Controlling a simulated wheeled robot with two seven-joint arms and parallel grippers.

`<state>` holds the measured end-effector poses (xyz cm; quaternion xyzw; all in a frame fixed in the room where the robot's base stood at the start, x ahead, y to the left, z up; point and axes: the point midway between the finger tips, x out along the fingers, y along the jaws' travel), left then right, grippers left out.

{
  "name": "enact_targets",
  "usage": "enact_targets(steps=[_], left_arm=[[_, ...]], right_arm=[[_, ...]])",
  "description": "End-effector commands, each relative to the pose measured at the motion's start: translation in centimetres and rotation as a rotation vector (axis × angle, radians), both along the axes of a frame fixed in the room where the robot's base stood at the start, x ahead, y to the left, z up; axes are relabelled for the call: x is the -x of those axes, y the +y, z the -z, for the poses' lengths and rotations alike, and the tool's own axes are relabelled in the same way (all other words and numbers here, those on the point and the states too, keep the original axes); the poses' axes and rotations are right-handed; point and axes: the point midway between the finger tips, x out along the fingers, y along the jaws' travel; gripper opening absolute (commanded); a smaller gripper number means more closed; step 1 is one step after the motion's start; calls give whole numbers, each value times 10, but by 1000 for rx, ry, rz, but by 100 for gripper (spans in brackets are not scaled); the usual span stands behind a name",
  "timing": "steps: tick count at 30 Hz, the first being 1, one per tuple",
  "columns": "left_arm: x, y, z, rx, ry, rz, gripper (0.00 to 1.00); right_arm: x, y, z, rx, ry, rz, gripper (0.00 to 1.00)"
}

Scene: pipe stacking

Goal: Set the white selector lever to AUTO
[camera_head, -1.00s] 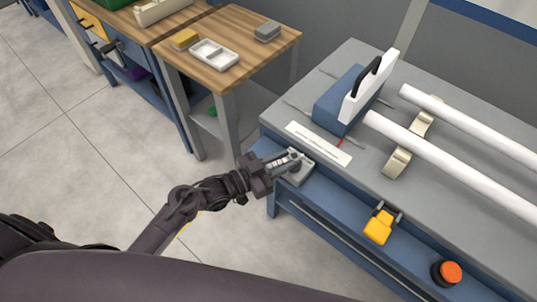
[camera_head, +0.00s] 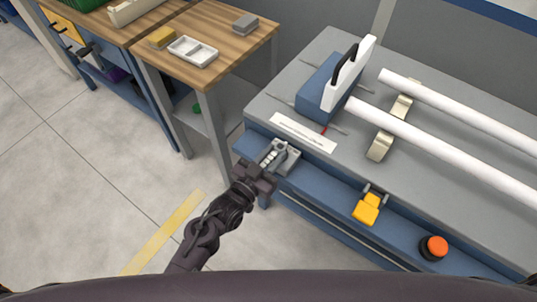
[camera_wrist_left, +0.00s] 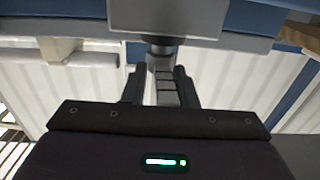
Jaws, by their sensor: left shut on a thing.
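The grey selector block (camera_head: 289,161) is on the front left edge of the blue bench, and it also shows at the top of the left wrist view (camera_wrist_left: 170,18). My left gripper (camera_head: 271,158) is at this block, its arm coming up from below. In the left wrist view its fingers (camera_wrist_left: 162,80) are either side of the selector lever (camera_wrist_left: 164,87), shut on it. In the head view the fingers mostly hide the lever. I cannot read any AUTO mark. My right gripper is not in view.
The blue and white machine head (camera_head: 338,80) with a black handle stands behind, near white pipes (camera_head: 440,140) on a support. A white label strip (camera_head: 303,132), yellow-orange switch (camera_head: 367,208) and orange button (camera_head: 434,246) are nearby. A wooden table (camera_head: 205,45) stands at the left.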

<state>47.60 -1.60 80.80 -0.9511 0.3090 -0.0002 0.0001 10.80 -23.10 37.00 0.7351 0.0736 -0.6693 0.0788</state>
Motion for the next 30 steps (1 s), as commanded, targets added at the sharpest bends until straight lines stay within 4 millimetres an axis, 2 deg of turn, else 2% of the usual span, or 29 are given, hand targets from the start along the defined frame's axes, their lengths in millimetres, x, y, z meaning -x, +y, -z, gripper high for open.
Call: enact_targets(steps=[12, 13, 15, 25, 30], left_arm=[[-1, -1, -2, 2, -4, -1, 0], [-1, -1, -2, 2, -4, -1, 27], [-1, -1, -2, 2, -3, -1, 35], [3, 2, 0, 1, -1, -1, 35], [23, 16, 2, -2, 1, 0, 35]], right_arm=[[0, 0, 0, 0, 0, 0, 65], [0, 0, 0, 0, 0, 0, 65], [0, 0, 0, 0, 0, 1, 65], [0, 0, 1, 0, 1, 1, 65], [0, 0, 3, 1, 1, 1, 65]])
